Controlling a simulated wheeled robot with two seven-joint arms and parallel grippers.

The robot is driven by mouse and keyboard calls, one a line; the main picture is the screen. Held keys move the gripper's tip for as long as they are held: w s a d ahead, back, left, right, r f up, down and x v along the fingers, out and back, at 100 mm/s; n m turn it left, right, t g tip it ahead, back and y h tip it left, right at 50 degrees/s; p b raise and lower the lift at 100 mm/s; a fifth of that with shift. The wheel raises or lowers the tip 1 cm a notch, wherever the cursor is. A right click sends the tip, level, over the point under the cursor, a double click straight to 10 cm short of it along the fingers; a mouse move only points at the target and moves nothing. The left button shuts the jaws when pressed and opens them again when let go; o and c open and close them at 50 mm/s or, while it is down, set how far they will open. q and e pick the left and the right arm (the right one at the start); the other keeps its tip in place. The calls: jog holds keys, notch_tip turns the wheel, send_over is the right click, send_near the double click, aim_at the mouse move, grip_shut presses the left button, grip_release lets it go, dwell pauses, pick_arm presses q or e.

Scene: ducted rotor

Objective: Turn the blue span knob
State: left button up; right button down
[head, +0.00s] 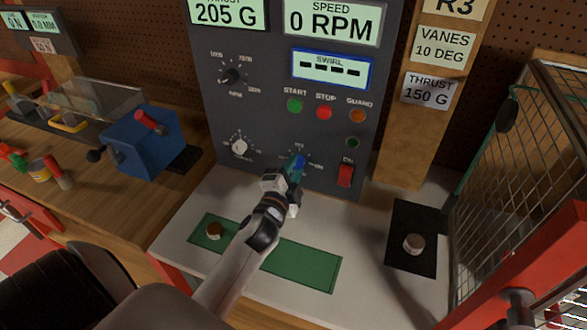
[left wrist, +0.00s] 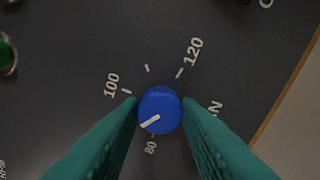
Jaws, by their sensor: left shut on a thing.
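The blue span knob (left wrist: 160,110) sits on the dark control panel (head: 230,110) and shows in the left wrist view between two teal fingers. Its white pointer line aims to the lower left, between the 100 and 80 marks. In the head view the knob (head: 300,162) is a small blue patch at the panel's lower middle, partly hidden by my gripper. My left gripper (head: 296,166) reaches up to the panel and is shut on the knob; its fingertips (left wrist: 160,118) lie on both sides of it. My right gripper is not in view.
A white knob (head: 239,147) is left of the blue one. Start (head: 294,105), stop (head: 324,112) and guard (head: 358,115) buttons sit above. A red switch (head: 345,175) is close on the right. A wire cage (head: 530,150) stands at far right.

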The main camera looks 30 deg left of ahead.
pick_arm(q)
jog(key=shift+n+p, duration=0.35)
jog(key=shift+n, duration=1.55)
jog(key=o, duration=1)
jog(key=shift+c, duration=0.2)
jog(key=b+v, duration=0.2)
jog(key=v, duration=1)
jog(key=shift+b, duration=0.4)
